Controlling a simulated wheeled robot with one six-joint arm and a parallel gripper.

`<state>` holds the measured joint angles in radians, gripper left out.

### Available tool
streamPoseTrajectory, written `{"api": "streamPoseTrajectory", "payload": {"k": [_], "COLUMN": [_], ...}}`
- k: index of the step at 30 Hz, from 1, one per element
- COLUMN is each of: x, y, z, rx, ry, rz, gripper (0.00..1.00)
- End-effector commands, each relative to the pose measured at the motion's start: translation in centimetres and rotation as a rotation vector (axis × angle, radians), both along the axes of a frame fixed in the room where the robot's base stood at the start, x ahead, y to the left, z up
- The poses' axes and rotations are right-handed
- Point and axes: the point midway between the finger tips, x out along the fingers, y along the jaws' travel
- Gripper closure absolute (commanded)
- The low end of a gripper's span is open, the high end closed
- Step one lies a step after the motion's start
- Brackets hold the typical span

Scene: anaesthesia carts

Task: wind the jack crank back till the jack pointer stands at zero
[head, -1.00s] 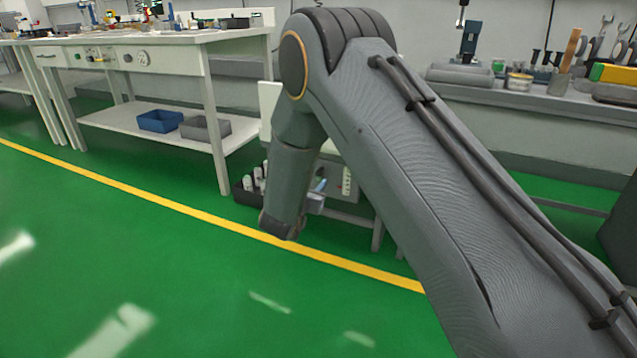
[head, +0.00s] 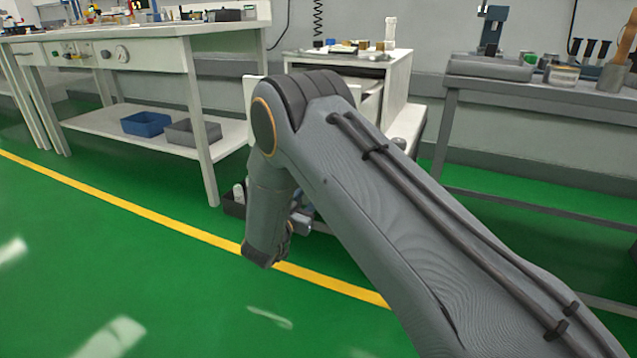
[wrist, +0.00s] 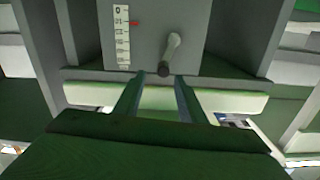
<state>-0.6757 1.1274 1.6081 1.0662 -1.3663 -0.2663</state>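In the wrist view a grey panel (wrist: 150,40) carries a white scale strip (wrist: 122,36) with 0 at its top end. The small red jack pointer (wrist: 135,23) stands beside the strip, a little below the 0. The jack crank (wrist: 173,48) sits right of the scale, its dark-tipped end pointing down in the picture. My gripper (wrist: 158,82) is open and empty, its two fingers apart below the crank end. I see no clear contact with the crank. In the head view my arm hides the panel, crank and pointer.
In the head view a white cart (head: 402,82) with small items on top stands behind my arm. A white workbench (head: 150,44) is at the left and a grey bench (head: 540,84) at the right. The green floor (head: 90,270) is clear at the front left.

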Motion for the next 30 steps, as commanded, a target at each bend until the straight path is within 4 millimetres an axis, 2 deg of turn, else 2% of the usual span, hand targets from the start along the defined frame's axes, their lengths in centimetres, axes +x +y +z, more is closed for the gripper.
{"api": "streamPoseTrajectory", "payload": {"k": [5, 15, 24, 26, 30], "x": [1.7, 6.2, 6.7, 6.7, 6.7], "y": [0.0, -1.7, -2.1, -2.1, -2.1], "z": [-0.1, -0.2, 0.0, 0.0, 0.0], "rx": [0.002, 0.001, 0.000, 0.000, 0.000], "ry": [-0.001, -0.001, 0.000, 0.000, 0.000], "rz": [0.006, 0.007, 0.006, 0.006, 0.006], "gripper": [0.63, 0.63, 0.63, 0.72, 0.95]}}
